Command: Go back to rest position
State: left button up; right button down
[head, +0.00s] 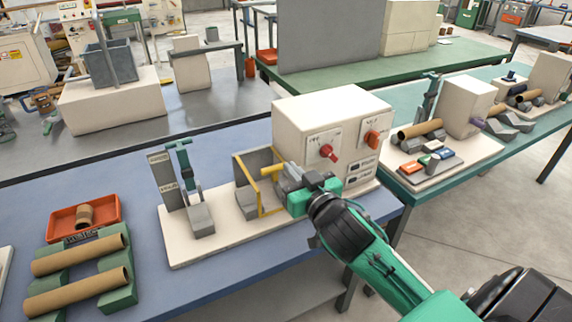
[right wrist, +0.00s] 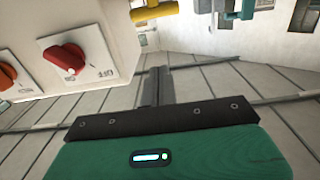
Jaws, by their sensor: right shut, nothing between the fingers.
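My right gripper (head: 292,180) is in front of the winder's white control box (head: 300,112), beside the yellow guard frame (head: 263,200). In the right wrist view its fingers (right wrist: 156,86) are together with nothing between them. The red knob (head: 328,153) and orange knob (head: 371,137) are on the box's front; both also show at the left of the right wrist view, red (right wrist: 64,60) and orange (right wrist: 6,76). The yellow bar (right wrist: 154,11) is at the top there, apart from the fingers. My left gripper is in neither view.
The winder's pale base (head: 190,254) stands on a blue table (head: 150,290). Two cardboard tubes (head: 78,255) lie on green cradles at left, near an orange tray (head: 60,224) holding a short tube. A similar station (head: 468,106) stands at right. Open floor lies at lower right.

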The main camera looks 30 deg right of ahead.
jog(key=s+a+f+n+g+y, duration=0.1)
jog(key=s+a+f+g, duration=0.2)
jog(key=s+f+g, duration=0.75)
jog(key=s+a+f+n+g, duration=0.2)
jog(key=s+a+f+g, duration=0.15)
jog(key=s+f, duration=1.25)
notch_tip(320, 180, down, 30)
jog(key=w+g+p, duration=0.2)
jog(key=p, duration=0.2)
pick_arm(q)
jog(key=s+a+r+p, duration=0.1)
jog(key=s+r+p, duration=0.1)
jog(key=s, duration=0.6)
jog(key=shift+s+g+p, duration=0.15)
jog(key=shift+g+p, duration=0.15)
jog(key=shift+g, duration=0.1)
pick_arm(e)
jog(key=s+d+f, duration=0.2)
jog(key=s+f, duration=0.5)
jog(key=s, duration=0.2)
jog(key=s+d+f, duration=0.1)
jog(key=s+f, duration=0.7)
jog(key=s, duration=0.2)
jog(key=shift+d+f+g, duration=0.25)
jog(key=shift+d+g, duration=0.1)
jog(key=shift+g, duration=0.05)
